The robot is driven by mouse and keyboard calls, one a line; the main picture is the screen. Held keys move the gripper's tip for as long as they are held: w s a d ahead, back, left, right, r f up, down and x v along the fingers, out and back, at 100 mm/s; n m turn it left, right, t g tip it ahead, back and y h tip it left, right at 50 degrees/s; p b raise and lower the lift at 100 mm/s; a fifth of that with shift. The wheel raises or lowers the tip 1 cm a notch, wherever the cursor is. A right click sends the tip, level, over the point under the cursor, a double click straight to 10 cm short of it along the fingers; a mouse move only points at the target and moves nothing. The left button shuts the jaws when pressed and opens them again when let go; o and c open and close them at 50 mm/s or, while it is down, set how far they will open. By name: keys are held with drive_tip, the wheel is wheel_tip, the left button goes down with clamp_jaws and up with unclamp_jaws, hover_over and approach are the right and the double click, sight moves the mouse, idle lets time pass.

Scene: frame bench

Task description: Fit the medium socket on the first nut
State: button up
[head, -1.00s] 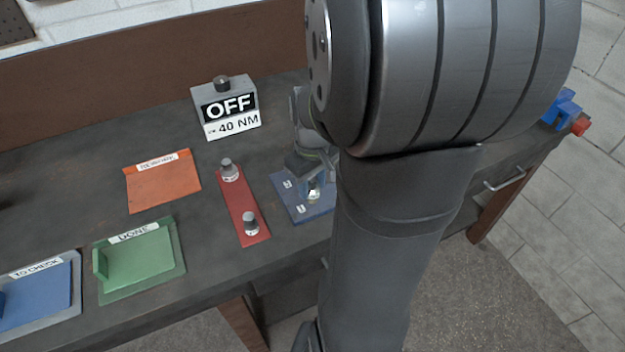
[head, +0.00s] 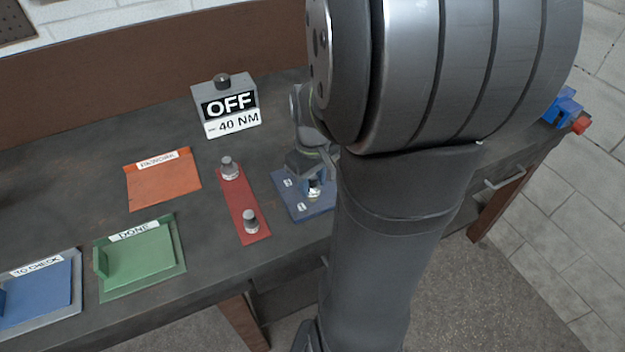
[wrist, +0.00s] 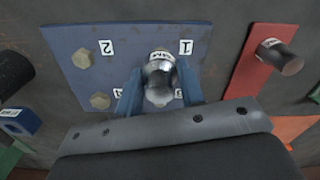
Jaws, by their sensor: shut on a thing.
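My gripper (wrist: 160,92) is shut on a silver socket (wrist: 160,82) with a white label that seems to read M. The blue fingers stand on either side of it. The socket is over the blue plate (wrist: 60,42), just beside the label 1. The first nut is mostly hidden by the socket, and I cannot tell whether the socket sits around it or above it. Two brass-coloured hex nuts show bare, one by label 2 (wrist: 82,58) and one nearer (wrist: 99,101). In the head view, my gripper (head: 316,182) is over the blue plate (head: 288,201), partly hidden by my arm.
A red strip (head: 240,203) holds two other sockets, one far (head: 229,168) and one near (head: 250,221). A grey box (head: 226,106) reads OFF and 40 NM. An orange tray (head: 160,185), a green DONE tray (head: 140,262) and a blue TO CHECK tray (head: 40,296) lie left.

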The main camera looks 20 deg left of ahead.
drive_tip(key=shift+f, duration=1.3)
drive_tip(key=o, duration=1.1)
wheel_tip(320, 180, up, 18)
drive_tip(key=shift+f, duration=0.25)
drive_tip(key=shift+f, duration=0.15)
wheel_tip(320, 180, down, 17)
drive_tip(key=shift+f, duration=0.1)
drive_tip(key=shift+r, duration=0.2)
